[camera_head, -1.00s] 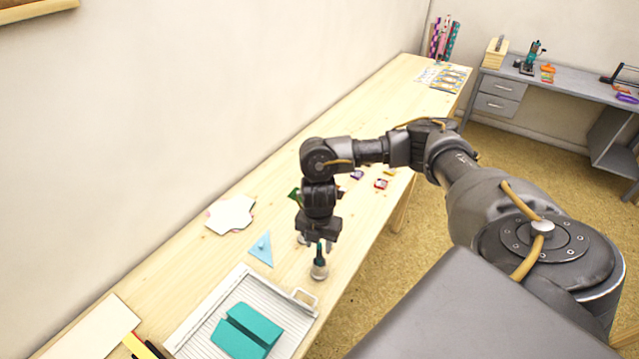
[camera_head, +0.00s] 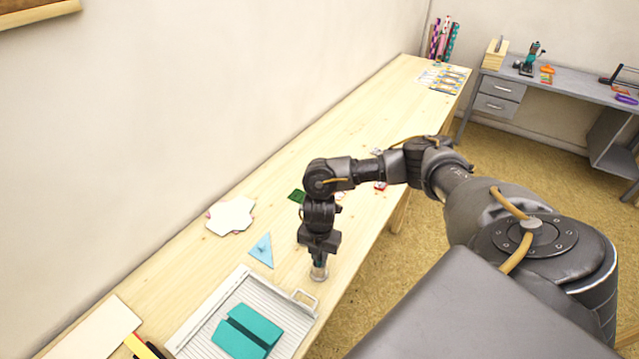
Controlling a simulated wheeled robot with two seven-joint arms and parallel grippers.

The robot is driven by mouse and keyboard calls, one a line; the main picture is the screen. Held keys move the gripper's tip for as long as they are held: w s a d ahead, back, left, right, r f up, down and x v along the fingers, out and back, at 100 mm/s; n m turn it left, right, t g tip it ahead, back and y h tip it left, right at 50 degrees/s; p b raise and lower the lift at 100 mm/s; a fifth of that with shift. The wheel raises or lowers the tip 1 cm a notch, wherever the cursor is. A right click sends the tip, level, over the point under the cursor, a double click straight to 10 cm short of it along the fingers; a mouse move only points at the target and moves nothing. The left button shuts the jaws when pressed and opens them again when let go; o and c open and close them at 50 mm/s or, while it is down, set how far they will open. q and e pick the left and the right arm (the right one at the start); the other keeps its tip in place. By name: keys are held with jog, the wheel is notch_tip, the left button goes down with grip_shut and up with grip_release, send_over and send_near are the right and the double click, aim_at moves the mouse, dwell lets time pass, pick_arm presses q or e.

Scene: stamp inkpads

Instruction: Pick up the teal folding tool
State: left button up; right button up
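A small upright tool, taken as the teal folding tool, stands in or on a small grey cup-like base (camera_head: 318,272) near the table's front edge, right of the scoring board. Its teal upper part is now mostly hidden by my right gripper. My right gripper (camera_head: 319,257) points straight down over it, with its fingers low around the top of the tool. The fingers are too small and dark to tell whether they are closed on it. My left gripper is not in view.
A pale scoring board (camera_head: 191,323) with a folded teal card (camera_head: 247,332) lies at front left. The far tabletop is mostly clear.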

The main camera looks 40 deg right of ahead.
grip_shut()
notch_tip(320, 180, up, 10)
jog(key=shift+r, duration=0.1)
